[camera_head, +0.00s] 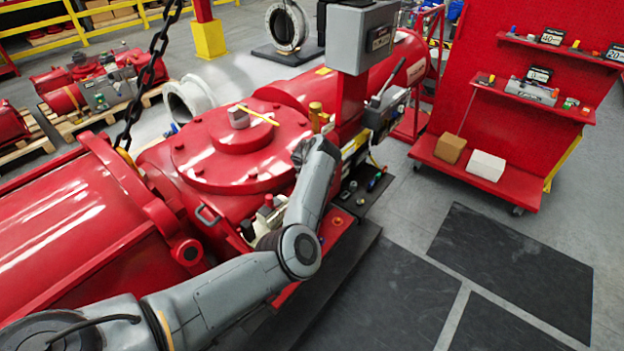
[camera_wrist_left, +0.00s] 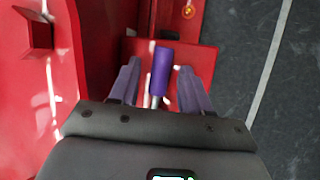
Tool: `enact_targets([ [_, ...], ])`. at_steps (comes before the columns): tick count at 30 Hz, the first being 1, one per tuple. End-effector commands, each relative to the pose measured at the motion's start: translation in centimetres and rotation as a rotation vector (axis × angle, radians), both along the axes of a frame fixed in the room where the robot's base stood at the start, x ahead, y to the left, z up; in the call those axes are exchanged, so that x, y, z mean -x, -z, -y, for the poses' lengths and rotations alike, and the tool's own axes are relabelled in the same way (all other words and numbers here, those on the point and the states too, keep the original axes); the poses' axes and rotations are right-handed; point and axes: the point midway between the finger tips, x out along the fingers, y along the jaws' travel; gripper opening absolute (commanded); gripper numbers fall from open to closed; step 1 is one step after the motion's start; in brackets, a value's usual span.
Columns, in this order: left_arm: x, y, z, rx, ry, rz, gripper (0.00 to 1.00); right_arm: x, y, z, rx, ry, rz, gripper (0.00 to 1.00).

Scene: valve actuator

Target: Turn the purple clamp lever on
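The purple clamp lever (camera_wrist_left: 162,70) shows in the left wrist view, with a short metal stem at its lower end. My left gripper (camera_wrist_left: 159,67) is open, with one finger on each side of the lever. Gaps show between the lever and both fingers. In the head view my left arm reaches in from the lower left over the red actuator (camera_head: 215,150). The left gripper and the lever are hidden there behind the arm. My right gripper is in neither view.
A red ledge (camera_wrist_left: 202,62) lies below the lever, with a brass-coloured knob (camera_wrist_left: 188,11) beyond it. A grey box (camera_head: 362,38) stands on the actuator. A chain (camera_head: 135,95) hangs at left. A red shelf cart (camera_head: 480,170) stands at right; dark floor mats (camera_head: 520,265) lie in front.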

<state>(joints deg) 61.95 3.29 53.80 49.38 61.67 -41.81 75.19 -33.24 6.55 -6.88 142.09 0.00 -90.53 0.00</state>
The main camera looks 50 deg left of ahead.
Motion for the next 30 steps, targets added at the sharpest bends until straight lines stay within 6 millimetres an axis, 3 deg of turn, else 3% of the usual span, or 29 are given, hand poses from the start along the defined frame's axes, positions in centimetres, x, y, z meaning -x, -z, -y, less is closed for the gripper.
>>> enact_targets([
  [13,0.3,-0.9,0.3,-0.002,0.002,0.0,0.48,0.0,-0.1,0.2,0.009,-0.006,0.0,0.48],
  [30,3.2,-8.6,2.8,-0.001,0.0,0.002,0.48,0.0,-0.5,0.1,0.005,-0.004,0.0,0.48],
])
